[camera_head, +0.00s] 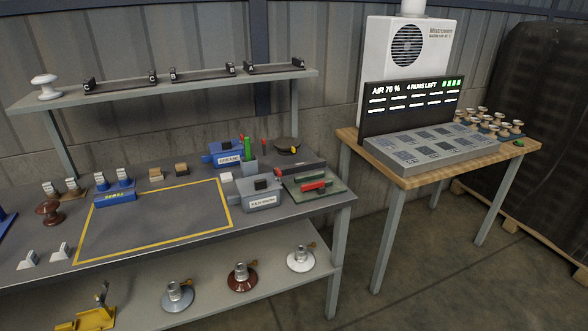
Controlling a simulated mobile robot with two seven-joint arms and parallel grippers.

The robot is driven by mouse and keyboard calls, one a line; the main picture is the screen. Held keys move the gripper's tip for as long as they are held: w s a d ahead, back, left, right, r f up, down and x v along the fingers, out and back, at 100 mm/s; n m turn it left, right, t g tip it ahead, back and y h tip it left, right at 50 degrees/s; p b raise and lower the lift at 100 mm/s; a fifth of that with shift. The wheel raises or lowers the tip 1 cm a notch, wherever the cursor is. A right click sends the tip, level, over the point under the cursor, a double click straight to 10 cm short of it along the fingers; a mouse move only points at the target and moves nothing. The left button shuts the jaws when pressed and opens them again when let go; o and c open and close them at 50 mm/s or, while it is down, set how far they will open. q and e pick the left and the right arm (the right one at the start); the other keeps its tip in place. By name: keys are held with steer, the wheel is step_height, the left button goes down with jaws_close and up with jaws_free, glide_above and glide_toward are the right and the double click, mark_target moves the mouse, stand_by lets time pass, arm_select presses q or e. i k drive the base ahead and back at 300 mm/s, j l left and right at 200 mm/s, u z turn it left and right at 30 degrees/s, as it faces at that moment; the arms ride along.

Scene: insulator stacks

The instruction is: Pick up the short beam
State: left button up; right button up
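Three dark beams with small end blocks lie in a row on the upper grey shelf (180,94). They are the left beam (120,85), the middle beam (202,75) and the right beam (275,68). They look similar in length and shrink a little toward the right, so I cannot tell which is the short one. Neither of my grippers is in view, and nothing is seen touching the beams.
A white insulator (45,86) stands at the shelf's left end. Below, the workbench (275,220) holds blue and grey boxes, tools and small blocks around a clear yellow-outlined area (150,220). A wooden table (405,177) with a display (410,108) stands at right; floor is free in front.

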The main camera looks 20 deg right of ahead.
mark_target(300, 167)
steer(key=l+u, duration=0.2)
steer(key=u, duration=0.25)
steer(key=l+u, duration=0.25)
steer(key=u, duration=0.15)
steer(key=l+u, duration=0.2)
steer(key=l, duration=0.2)
steer(key=k+l+u, duration=0.25)
steer(key=l, duration=0.15)
steer(key=k+l, duration=0.1)
steer(key=l, duration=0.3)
steer(key=k+l+u, duration=0.15)
steer(key=l, duration=0.7)
steer(key=k+l+u, duration=0.15)
steer(key=l, duration=0.25)
